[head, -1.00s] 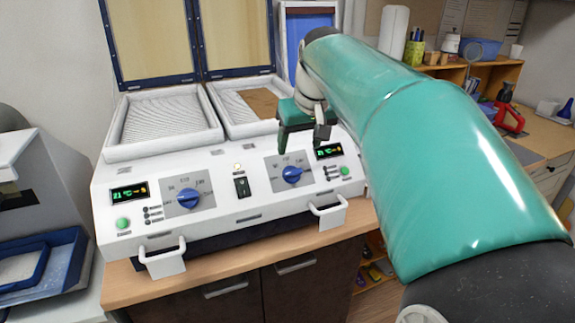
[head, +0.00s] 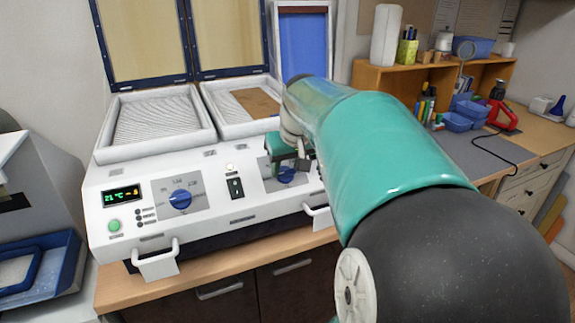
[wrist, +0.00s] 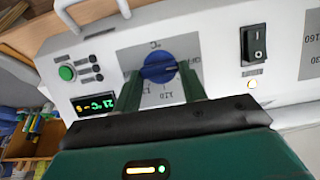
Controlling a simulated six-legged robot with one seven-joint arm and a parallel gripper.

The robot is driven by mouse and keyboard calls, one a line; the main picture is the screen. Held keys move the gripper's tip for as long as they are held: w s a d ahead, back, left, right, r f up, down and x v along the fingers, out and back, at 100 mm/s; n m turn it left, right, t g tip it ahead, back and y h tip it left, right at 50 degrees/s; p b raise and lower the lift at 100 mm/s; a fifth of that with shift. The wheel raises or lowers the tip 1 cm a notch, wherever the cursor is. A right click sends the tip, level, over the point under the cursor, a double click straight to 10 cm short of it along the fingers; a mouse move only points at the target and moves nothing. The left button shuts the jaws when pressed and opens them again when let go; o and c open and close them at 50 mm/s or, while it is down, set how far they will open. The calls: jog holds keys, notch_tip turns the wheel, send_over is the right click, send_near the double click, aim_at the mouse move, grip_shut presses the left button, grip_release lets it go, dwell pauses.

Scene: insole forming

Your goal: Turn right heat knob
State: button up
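The right heat knob is a round blue knob (head: 287,175) on the right dial panel of a white heating machine (head: 108,207). In the wrist view, which is turned upside down, the knob (wrist: 159,66) is near the middle, with scale marks around it. My green gripper (head: 286,158) is at the right dial and partly covers it. In the wrist view my gripper's two fingers (wrist: 158,76) are apart, one on each side of the knob. A small gap seems to show beside the knob; contact is unclear.
The left heat knob (head: 180,199) and the black rocker switch (head: 236,187) are on the same front panel. White handles (head: 158,262) stick out in front. Two trays with raised lids (head: 143,45) are behind. A desk with a shelf (head: 375,73) is at right.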

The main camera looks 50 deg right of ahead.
jog(key=shift+c, duration=1)
jog(key=m, duration=0.2)
jog(key=m+t+y, duration=0.1)
jog(key=m, duration=0.2)
jog(key=shift+s+d+m+t, duration=0.3)
jog(key=m+t+y, duration=0.1)
jog(key=m, duration=0.2)
jog(key=shift+s+f, duration=0.1)
jog(key=shift+s, duration=0.05)
jog(key=m, duration=0.1)
jog(key=m+t, duration=0.1)
jog(key=m, duration=0.1)
jog(key=shift+s+d+f+m, duration=0.1)
jog(key=shift+s+m, duration=0.05)
jog(key=shift+m, duration=0.15)
jog(key=m+t, duration=0.1)
jog(key=m, duration=0.3)
jog(key=m+t, duration=0.1)
jog(key=m, duration=0.2)
jog(key=shift+s+f+t+h, duration=0.2)
jog(key=shift+s+t+h, duration=0.1)
jog(key=shift+h, duration=0.1)
jog(key=m, duration=0.2)
jog(key=m+h, duration=0.1)
jog(key=m, duration=0.1)
jog(key=m+t, duration=0.1)
jog(key=m, duration=0.1)
jog(key=shift+a+f+h, duration=0.15)
jog(key=shift+a+h, duration=0.25)
jog(key=shift+m, duration=0.3)
